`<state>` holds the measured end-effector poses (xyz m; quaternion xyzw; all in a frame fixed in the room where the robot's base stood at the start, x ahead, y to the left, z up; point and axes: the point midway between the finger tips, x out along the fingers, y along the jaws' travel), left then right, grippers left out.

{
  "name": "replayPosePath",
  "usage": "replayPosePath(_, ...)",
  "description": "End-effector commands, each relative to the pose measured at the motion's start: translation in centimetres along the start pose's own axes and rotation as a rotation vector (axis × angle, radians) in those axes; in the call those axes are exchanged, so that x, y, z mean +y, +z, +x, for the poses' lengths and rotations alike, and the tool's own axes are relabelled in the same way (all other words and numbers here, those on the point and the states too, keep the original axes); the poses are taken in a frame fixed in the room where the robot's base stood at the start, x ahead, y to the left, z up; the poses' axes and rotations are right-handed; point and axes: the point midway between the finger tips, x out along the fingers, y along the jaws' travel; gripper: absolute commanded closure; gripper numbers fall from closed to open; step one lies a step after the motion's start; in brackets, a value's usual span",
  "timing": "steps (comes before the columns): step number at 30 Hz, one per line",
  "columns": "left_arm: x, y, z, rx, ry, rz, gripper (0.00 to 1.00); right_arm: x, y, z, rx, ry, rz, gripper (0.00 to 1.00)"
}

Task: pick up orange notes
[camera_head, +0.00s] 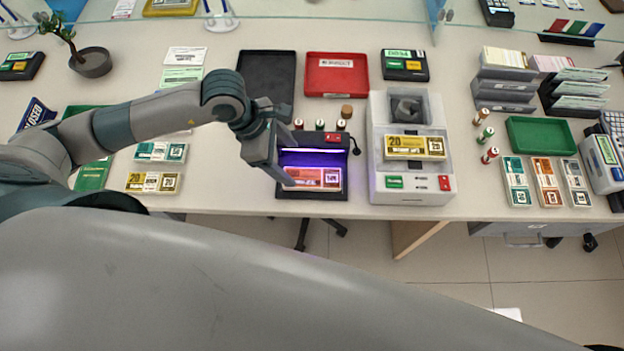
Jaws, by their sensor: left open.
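A strap of orange notes (315,178) lies in the front of a black note checker (300,194) lit by a purple lamp. My left gripper (287,180) is open and reaches down from the upper left to the left end of these notes. I cannot tell whether its fingers touch them, and its far finger is largely hidden. More orange notes (547,182) lie at the right of the counter, between green notes (516,181) and grey notes (576,182). My right gripper is not in view.
A grey machine (378,170) with yellow notes (415,146) stands right of the checker. A red tray (336,88) and a black tray (250,72) lie behind. Several small stamps stand near the checker. A green tray (541,136) is at right. A glass screen crosses the back.

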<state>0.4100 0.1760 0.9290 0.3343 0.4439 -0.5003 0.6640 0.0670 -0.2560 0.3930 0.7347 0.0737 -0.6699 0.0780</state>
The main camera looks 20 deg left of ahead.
Motion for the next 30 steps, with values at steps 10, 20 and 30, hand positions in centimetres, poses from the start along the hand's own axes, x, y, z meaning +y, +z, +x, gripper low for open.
replayPosePath(10,0.1,0.0,5.3,-0.001,0.0,0.0,0.31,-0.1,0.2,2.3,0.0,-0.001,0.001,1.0)
replayPosePath(20,0.1,0.0,5.6,0.0,0.0,0.001,0.31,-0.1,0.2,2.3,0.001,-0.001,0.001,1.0)
replayPosePath(30,0.4,0.4,7.4,-0.001,-0.002,0.001,0.31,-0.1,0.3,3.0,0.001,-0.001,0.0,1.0)
